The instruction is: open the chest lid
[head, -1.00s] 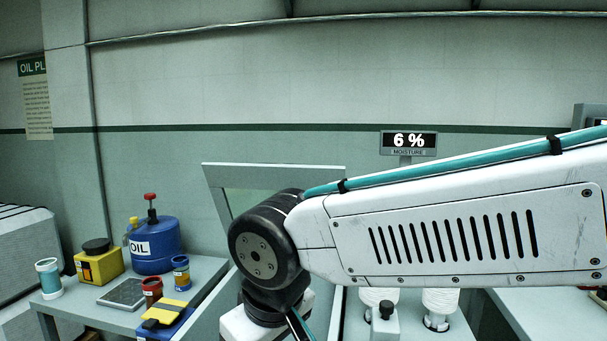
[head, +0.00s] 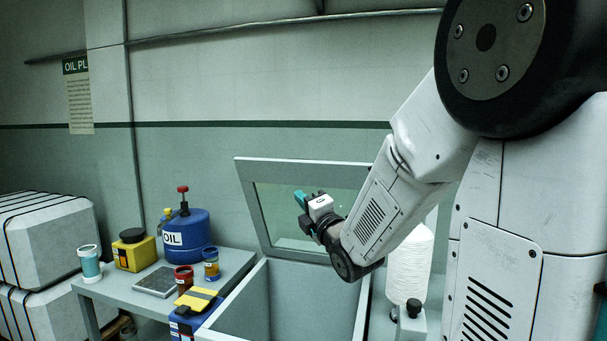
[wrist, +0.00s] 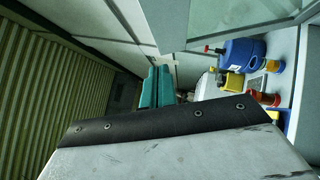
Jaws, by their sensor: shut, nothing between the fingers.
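The chest lid (head: 251,208), a pale frame with a glassy panel, stands raised and leaning back at the rear of the chest. The chest (head: 246,297) is a pale grey box; its open inside shows below the lid. My gripper (head: 300,199) has teal fingers, closed and empty, and appears in front of the lid's panel. I cannot tell whether it touches the lid. In the wrist view the teal fingers (wrist: 156,88) lie together with nothing between them. My arm hides the lid's right side.
A side table left of the chest holds a blue oil can (head: 184,238), a yellow box (head: 134,254), small tins and a dark tray (head: 156,281). A white spool (head: 410,265) stands right of the chest. Pale strapped crates (head: 45,240) stand far left.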

